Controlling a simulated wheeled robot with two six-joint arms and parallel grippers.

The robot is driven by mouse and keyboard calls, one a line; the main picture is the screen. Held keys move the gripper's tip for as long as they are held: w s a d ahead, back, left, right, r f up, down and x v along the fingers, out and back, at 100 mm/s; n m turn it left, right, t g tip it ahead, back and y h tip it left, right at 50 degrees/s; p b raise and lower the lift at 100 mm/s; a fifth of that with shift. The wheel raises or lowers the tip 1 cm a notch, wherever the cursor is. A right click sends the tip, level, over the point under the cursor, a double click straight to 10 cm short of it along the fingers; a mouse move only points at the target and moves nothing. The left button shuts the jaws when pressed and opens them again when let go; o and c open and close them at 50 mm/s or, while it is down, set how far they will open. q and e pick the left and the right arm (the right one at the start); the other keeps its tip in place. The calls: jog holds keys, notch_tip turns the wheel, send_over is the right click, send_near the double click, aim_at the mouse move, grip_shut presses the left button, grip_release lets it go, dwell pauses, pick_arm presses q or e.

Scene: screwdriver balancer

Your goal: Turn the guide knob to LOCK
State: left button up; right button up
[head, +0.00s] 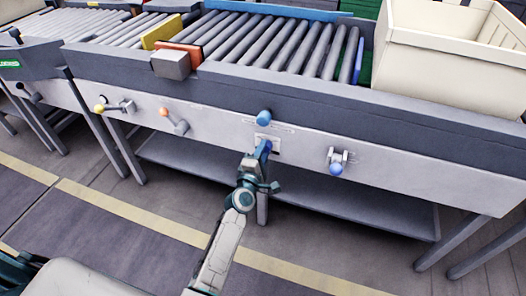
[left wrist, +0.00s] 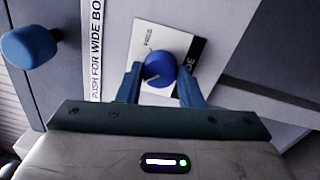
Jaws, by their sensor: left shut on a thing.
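The guide knob (left wrist: 160,69) is a round blue knob on a white label plate (left wrist: 200,50), with part of a word ending in "IDE" visible. In the left wrist view my left gripper (left wrist: 159,85) has a blue finger on each side of it and is shut on it. In the head view the left gripper (head: 265,148) reaches the grey front panel, and the fingers mostly hide the knob. The knob's pointing direction and any LOCK mark cannot be read. My right gripper is not in view.
A blue push button (head: 264,118) sits just above; a strip beside it reads "PUSH FOR WIDE BO". A blue-tipped lever (head: 337,168) is to the right, an orange-tipped lever (head: 174,121) to the left. A roller conveyor (head: 265,45) and cream bin (head: 440,52) are above.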

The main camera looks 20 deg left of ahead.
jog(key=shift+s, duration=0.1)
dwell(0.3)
pick_arm(q)
jog(key=o, duration=1)
jog(key=shift+s+a+f+b, duration=0.15)
jog(key=shift+s+b, duration=0.25)
jog(key=shift+s, duration=2.3)
jog(key=shift+s+a+f+b, duration=0.15)
jog(key=shift+s+b, duration=0.25)
jog(key=shift+s, duration=2.3)
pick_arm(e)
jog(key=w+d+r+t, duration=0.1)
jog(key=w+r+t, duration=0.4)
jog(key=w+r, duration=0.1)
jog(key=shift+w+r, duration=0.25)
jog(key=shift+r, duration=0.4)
